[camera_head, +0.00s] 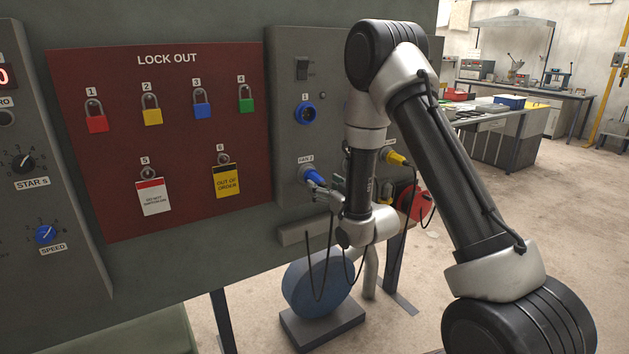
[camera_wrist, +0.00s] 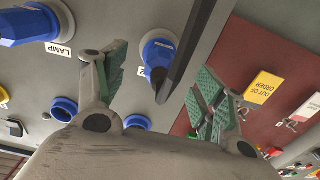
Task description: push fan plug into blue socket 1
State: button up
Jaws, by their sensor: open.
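A blue plug (camera_head: 312,174) sits on the grey panel, below the open blue socket (camera_head: 305,112) marked 1. I take it to be the fan plug, though its label is too small to read surely. In the wrist view the plug (camera_wrist: 158,52) shows between my two green-padded fingers, with its dark cable crossing in front. My gripper (camera_head: 326,188) is open close to the plug; its fingers (camera_wrist: 155,70) stand on either side, apart from it. An open blue socket (camera_wrist: 138,122), apparently socket 1, is partly hidden behind my gripper in the wrist view.
The red lock-out board (camera_head: 118,200) with padlocks and tags lies left of the sockets. A second blue plug (camera_wrist: 28,22) near the LAMP label and another open blue socket (camera_wrist: 63,107) are nearby. A yellow plug (camera_head: 396,158) sits to the right. Cables hang below.

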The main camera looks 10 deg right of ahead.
aim_at(316, 180)
jog(key=shift+x, duration=2.8)
grip_shut()
jog(key=shift+v, duration=3)
jog(key=shift+s, duration=0.1)
jog(key=shift+v, duration=2.45)
